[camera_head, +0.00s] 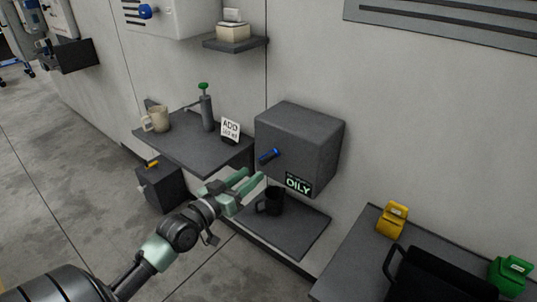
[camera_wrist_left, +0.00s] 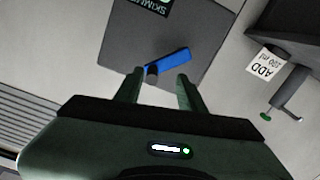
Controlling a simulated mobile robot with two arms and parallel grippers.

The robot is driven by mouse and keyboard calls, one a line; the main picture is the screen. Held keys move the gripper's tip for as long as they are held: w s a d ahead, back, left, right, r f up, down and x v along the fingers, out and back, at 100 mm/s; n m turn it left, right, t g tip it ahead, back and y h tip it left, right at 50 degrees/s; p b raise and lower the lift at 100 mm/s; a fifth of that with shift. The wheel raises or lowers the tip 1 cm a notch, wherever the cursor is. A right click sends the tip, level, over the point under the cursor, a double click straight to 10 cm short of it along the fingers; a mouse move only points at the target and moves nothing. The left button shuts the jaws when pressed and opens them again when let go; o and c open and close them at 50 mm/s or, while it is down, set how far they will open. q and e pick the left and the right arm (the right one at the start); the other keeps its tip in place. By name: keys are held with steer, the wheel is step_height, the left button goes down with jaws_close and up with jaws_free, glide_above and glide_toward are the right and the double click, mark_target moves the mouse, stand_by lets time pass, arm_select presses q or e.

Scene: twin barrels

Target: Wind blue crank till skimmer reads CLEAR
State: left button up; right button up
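The skimmer is a dark grey box (camera_head: 300,138) on the wall. Its small display (camera_head: 298,184) reads OILY in green letters. My left gripper (camera_head: 253,182) is in front of and below the crank. Its two green fingers (camera_wrist_left: 157,82) are apart, with the crank just beyond their tips and nothing clearly held. My right gripper is out of view.
A black mug (camera_head: 271,202) stands on the low shelf (camera_head: 300,232) under the box. Left of it, a shelf (camera_head: 190,145) holds a beige mug (camera_head: 157,119), a green-topped pump (camera_head: 207,110) and an ADD card (camera_head: 231,128). A table (camera_head: 345,262) with yellow and green items stands right.

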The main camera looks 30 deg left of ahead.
mark_target(266, 160)
arm_select(q)
steer(key=w+r, duration=0.2)
steer(key=w, duration=0.1)
steer(key=shift+d+p, duration=0.35)
steer(key=shift+d, duration=0.05)
steer(key=w, duration=0.3)
steer(key=shift+w+d+f, duration=0.1)
steer(key=shift+w+f, duration=0.1)
steer(key=shift+w, duration=0.45)
jaws_close()
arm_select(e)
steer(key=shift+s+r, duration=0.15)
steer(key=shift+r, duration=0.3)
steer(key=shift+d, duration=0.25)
